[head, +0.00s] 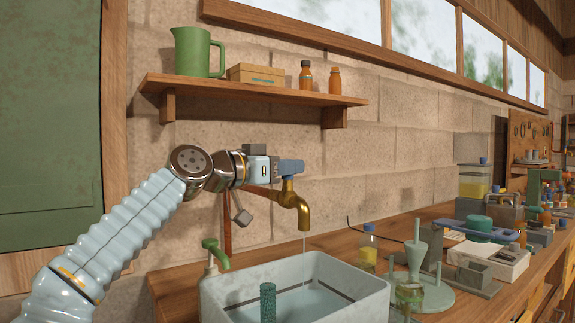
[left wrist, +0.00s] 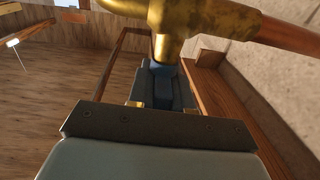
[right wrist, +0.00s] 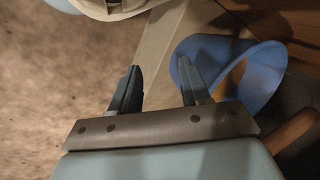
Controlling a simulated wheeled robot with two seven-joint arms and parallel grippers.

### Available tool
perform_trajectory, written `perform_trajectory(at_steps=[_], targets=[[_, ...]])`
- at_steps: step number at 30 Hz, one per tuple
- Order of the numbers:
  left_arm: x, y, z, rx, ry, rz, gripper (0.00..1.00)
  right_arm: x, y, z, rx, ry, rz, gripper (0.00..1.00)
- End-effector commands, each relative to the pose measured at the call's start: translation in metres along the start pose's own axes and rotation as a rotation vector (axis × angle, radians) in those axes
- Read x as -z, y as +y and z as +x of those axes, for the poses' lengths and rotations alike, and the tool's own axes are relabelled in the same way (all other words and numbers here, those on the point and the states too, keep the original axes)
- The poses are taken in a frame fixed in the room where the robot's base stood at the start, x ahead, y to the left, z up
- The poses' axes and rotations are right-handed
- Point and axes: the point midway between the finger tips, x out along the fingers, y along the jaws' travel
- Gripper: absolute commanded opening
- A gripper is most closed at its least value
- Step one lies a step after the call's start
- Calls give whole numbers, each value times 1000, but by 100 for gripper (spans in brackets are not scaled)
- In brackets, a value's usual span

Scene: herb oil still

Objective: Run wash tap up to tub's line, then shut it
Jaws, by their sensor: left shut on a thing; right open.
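The brass wash tap (head: 290,207) comes out of the wall over the pale grey tub (head: 220,300). A thin stream of water (head: 304,243) falls from its spout into the tub. Pale water (head: 300,302) stands in the tub, with its surface below the dark line (head: 333,290) on the inner wall. My left gripper (head: 274,165) is shut on the tap's blue handle (head: 292,168). The left wrist view also shows the blue handle (left wrist: 161,82) between the fingers, below the brass body. My right gripper (right wrist: 160,85) is open and empty, out of the head view.
A green-topped soap pump (head: 212,265) stands beside the tub's left end. A blue ring-like thing (right wrist: 262,62) is near my right gripper.

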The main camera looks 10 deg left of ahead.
Motion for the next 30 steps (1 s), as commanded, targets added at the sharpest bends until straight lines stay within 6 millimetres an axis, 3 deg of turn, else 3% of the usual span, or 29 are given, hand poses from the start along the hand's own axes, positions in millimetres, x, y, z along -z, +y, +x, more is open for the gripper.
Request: perform_trajectory(at_steps=[9, 24, 25, 28, 30], targets=[[-1, 0, 1, -109, -2, -1, 0, 0, 0, 0, 0, 0, 0, 46], [-2, 0, 1, -128, -6, 0, 0, 0, 0, 0, 0, 0, 0, 46], [-2, 0, 1, -128, -6, 0, 22, 0, 0, 0, 0, 0, 0, 46], [-2, 0, 1, -128, -5, 0, 37, 0, 0, 0, 0, 0, 0, 46], [-2, 0, 1, -127, -5, 0, 40, 0, 0, 0, 0, 0, 0, 46]])
